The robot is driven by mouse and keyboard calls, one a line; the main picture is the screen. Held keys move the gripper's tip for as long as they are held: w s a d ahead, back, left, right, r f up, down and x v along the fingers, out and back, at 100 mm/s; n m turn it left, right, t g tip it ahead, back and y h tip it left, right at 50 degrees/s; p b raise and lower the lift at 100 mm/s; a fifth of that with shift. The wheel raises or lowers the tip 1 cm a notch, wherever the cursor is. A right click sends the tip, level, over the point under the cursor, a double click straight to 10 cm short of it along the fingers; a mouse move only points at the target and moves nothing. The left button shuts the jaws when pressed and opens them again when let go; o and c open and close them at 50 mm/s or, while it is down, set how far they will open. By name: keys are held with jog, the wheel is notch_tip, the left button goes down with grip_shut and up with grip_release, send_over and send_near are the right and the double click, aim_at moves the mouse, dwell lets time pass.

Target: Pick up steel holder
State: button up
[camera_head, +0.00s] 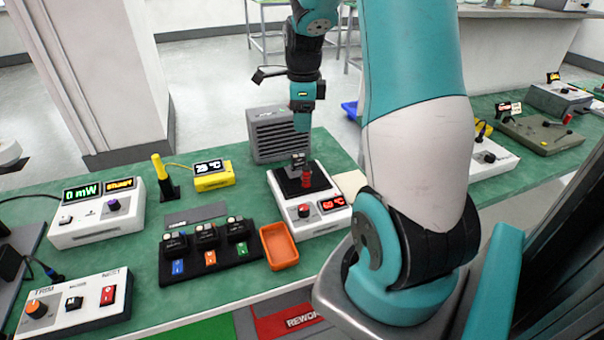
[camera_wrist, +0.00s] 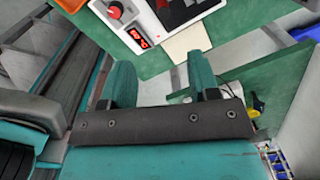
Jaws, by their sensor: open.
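A small dark grey metallic piece (camera_head: 298,161) stands at the back of the black plate on a white heater-like unit (camera_head: 312,222); it may be the steel holder, but it is too small to be sure. A small red part (camera_head: 306,180) is just in front of it. My gripper (camera_head: 302,122) is above the back of this unit, pointing down. In the wrist view my gripper (camera_wrist: 163,80) has its two teal fingers apart, with nothing between them. The white unit (camera_wrist: 152,22) shows at the top of that view, beyond the fingers; the grey piece cannot be made out there.
A black rack (camera_head: 210,262) with several dark modules and an empty orange tray (camera_head: 279,246) lie left of the unit. A grey vented box (camera_head: 279,135) stands behind it. A cream pad (camera_head: 350,184) lies to its right.

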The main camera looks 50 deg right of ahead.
aim_at(306, 168)
jog(key=shift+m, duration=0.5)
jog(key=f, duration=0.4)
jog(key=d+f, duration=0.1)
jog(key=f, duration=0.3)
jog(key=f+p, duration=0.1)
jog(key=f, duration=0.3)
jog(key=shift+s+d, duration=0.1)
jog(key=shift+d, duration=0.1)
jog(key=shift+f+p, duration=0.75)
jog(key=shift+f, duration=2.1)
grip_shut()
jog(key=shift+r, duration=0.1)
